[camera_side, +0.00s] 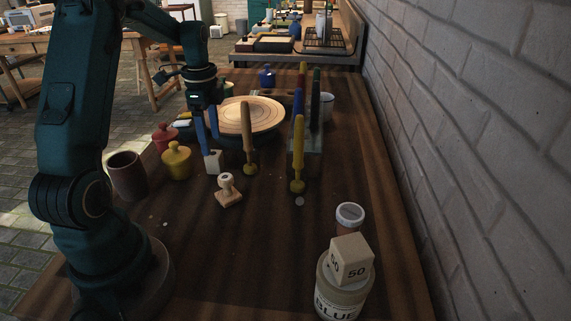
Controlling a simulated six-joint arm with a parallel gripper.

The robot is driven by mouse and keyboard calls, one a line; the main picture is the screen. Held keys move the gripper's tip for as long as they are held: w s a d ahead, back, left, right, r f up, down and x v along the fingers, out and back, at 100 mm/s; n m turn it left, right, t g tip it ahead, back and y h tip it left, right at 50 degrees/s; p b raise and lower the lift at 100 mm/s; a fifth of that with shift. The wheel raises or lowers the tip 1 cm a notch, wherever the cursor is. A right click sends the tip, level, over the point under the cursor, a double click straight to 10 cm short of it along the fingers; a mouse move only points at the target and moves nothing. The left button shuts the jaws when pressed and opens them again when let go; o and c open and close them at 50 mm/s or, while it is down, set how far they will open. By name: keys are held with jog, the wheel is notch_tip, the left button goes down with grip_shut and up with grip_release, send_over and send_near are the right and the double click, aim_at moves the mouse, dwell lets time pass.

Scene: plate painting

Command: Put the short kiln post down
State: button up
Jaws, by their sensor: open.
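A small pale block (213,163), which looks like the short kiln post, stands on the dark wooden table left of centre. My gripper (207,148) points down right at it, with its two blue fingers open. The fingertips are at the block's top; from this side I cannot tell whether they touch it. The block looks upright and appears to rest on the table.
Close by are a yellow lidded pot (176,161), a red pot (164,137), a wooden stamp (228,191), an upright wooden-handled tool (248,140) and a round turntable (268,112). A numbered cube (352,260) tops a jar (340,299). The front middle is mostly clear.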

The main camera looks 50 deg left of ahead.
aim_at(213, 153)
notch_tip(213, 153, up, 7)
jog(key=s+d+r+n+t+y, duration=0.15)
jog(key=d+r+n, duration=0.25)
jog(key=d, duration=0.9)
jog(key=s+d+f+n+t+h, duration=0.1)
jog(key=s+d+n+t, duration=0.3)
jog(key=s+d, duration=0.4)
jog(key=shift+s+d+f+n, duration=0.25)
jog(key=shift+d+f+n, duration=0.3)
jog(key=shift+d, duration=0.4)
jog(key=shift+h, duration=0.25)
